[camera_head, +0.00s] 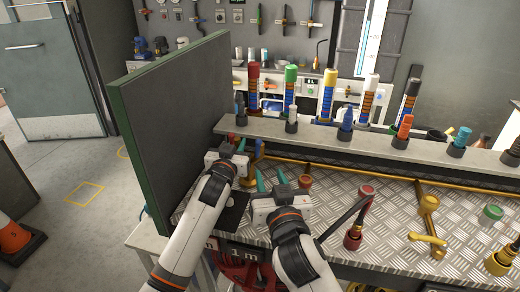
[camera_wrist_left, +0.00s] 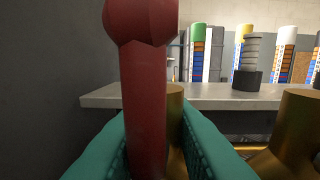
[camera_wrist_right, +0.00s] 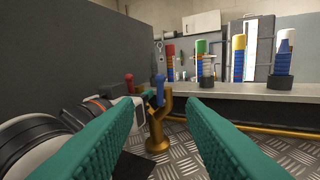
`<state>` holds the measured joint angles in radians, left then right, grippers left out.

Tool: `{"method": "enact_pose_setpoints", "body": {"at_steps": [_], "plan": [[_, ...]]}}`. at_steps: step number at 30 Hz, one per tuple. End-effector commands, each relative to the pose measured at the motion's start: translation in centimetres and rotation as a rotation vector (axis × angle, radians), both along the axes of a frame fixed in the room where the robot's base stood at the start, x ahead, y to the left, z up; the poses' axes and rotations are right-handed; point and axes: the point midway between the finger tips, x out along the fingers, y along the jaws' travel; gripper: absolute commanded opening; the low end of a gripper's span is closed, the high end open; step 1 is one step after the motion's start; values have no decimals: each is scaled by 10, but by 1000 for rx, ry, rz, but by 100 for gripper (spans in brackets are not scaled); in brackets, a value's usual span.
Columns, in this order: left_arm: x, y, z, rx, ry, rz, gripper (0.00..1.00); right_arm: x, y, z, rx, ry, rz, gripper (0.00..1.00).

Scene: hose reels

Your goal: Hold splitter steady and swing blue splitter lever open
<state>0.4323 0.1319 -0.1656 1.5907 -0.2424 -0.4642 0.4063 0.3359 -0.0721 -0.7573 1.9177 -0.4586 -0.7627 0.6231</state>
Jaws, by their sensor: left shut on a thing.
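The gold splitter (camera_wrist_right: 157,142) stands upright on the tread-plate top in the right wrist view, with a blue lever (camera_wrist_right: 160,90) on one branch and a red lever (camera_wrist_right: 129,80) beside it. In the head view the splitter (camera_head: 258,149) is mostly hidden by my left gripper (camera_head: 241,147). My left gripper is shut on the splitter; the red lever (camera_wrist_left: 145,75) rises close up between its teal fingers, with gold metal behind. My right gripper (camera_head: 271,179) is open and empty, apart from the splitter and nearer the front of the bench.
A dark green-edged panel (camera_head: 175,110) stands close on the left. A raised grey shelf (camera_head: 330,137) with several nozzles runs behind, with gold pipe below. A red-capped hose fitting (camera_head: 354,236) and gold valve (camera_head: 428,215) stand to the right.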

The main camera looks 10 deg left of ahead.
Motion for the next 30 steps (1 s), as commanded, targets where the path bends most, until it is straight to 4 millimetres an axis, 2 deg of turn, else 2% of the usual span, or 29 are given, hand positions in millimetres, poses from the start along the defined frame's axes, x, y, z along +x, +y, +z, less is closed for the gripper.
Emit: {"method": "enact_pose_setpoints", "body": {"at_steps": [5,15,21,30], "plan": [[0,-1,-4,1,8,-1,0,9,4,0,20,-4,1,37],[0,-1,-4,1,8,-1,0,68,30,0,16,-3,0,37],[0,-1,-4,1,8,0,0,93,42,-1,17,-1,1,37],[0,-1,-4,1,8,0,0,107,48,0,18,-2,1,37]]}}
